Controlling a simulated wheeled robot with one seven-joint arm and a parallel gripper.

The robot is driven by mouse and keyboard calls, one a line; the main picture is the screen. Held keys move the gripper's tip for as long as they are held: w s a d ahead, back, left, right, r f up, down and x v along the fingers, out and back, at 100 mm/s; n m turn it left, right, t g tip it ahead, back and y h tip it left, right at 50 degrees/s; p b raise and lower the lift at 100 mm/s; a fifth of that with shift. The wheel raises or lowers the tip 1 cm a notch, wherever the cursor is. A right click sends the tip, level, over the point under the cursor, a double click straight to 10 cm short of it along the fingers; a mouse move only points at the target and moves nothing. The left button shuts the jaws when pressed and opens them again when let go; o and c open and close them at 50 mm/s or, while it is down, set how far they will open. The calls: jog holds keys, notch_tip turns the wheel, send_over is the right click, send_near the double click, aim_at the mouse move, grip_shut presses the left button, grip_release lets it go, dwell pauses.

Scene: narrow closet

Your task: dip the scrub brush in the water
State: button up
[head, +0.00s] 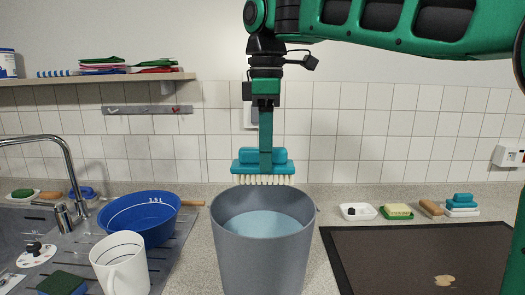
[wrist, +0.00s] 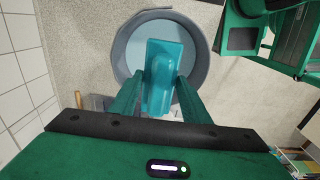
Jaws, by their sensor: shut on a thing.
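A teal scrub brush (head: 263,164) with pale bristles pointing down is held by my gripper (head: 266,150), whose fingers are shut on its handle. In the head view the bristles show above the rim of a grey bucket (head: 262,255). Light blue water (head: 262,224) fills part of the bucket. In the wrist view the brush (wrist: 163,75) lies between my gripper's fingers (wrist: 158,92) and covers much of the water (wrist: 140,60) inside the round bucket rim (wrist: 118,50). The brush appears clear of the water.
Left of the bucket are a blue bowl (head: 140,218), a white mug (head: 122,264), a sink with a faucet (head: 60,165) and a sponge (head: 62,284). To the right are a soap dish (head: 357,212), sponge (head: 397,211), another brush (head: 461,206) and a dark stained board (head: 400,262).

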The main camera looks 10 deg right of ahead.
aim_at(265, 179)
jog(key=shift+s+f, duration=0.1)
jog(key=shift+f, duration=0.25)
notch_tip(265, 179, down, 15)
dwell(0.8)
jog(key=shift+r, duration=0.15)
dwell(1.1)
jog(key=shift+r, duration=4.45)
jog(key=shift+r, duration=0.1)
jog(key=shift+r, duration=2.45)
